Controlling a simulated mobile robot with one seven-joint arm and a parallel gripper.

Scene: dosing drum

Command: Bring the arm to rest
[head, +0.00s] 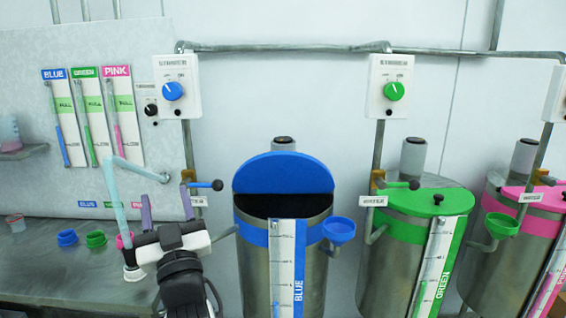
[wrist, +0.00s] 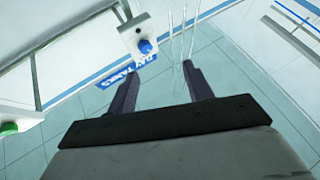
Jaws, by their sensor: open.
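My gripper (head: 165,195) is at the lower left of the head view, in front of the wall panel and left of the blue drum (head: 262,250). Its two dark fingers point up and stand apart with nothing between them. The wrist view also shows my gripper (wrist: 160,74) with its fingers spread and empty. Beyond the fingers in that view are a white box with a blue knob (wrist: 146,46) and a blue sign (wrist: 130,72).
The blue drum's lid stands raised. The green drum (head: 395,275) and pink drum (head: 488,265) stand to the right, lids down. A bench (head: 40,265) with blue (head: 67,238) and green (head: 96,239) cups is at left. A pale pipe (head: 115,210) rises beside my gripper.

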